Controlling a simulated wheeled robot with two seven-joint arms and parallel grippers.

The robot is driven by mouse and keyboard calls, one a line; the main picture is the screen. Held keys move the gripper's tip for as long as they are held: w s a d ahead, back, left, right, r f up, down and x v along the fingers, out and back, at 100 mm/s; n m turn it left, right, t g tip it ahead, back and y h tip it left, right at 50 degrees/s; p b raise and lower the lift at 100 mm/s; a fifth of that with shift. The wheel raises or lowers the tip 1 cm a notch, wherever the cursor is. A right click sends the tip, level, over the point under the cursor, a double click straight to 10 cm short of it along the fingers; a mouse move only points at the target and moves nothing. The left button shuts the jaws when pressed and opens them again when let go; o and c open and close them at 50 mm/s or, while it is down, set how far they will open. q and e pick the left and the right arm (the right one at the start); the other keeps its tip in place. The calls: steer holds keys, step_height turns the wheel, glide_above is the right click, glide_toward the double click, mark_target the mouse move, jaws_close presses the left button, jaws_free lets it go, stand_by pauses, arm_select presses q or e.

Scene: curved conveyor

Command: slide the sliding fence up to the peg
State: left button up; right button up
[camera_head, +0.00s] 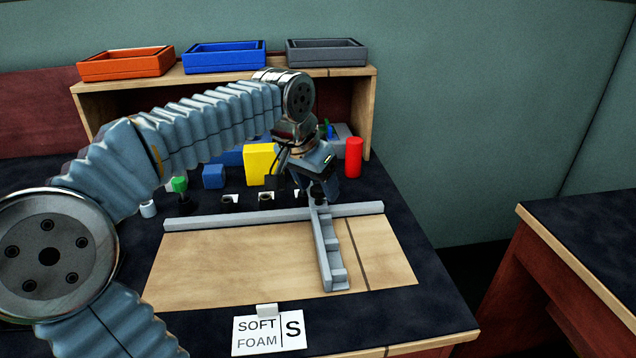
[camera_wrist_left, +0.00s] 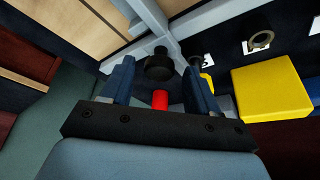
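The sliding fence (camera_head: 324,252) is a grey stepped bar lying across the pale wooden board, left of a dark line on it. It meets the long grey rail (camera_head: 200,220) at the back; the fence and rail also show at the top of the left wrist view. My left gripper (camera_head: 318,190) is over the fence's rear end. In the left wrist view its blue fingers (camera_wrist_left: 158,85) are apart, with a black knob (camera_wrist_left: 158,66) between or just beyond the tips; I cannot tell whether they touch it. I cannot clearly identify the peg. My right gripper is out of view.
Behind the rail are a yellow block (camera_head: 259,163), a red cylinder (camera_head: 354,157), a blue block (camera_head: 214,176) and small dark pieces by white cards. A shelf with orange, blue and grey trays stands behind. A SOFT FOAM S card (camera_head: 268,334) is in front.

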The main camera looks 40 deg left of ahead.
arm_select(q)
steer(key=p+v, duration=0.1)
steer(key=v, duration=1.2)
steer(key=shift+r+p, duration=0.35)
steer(key=shift+s, duration=0.1)
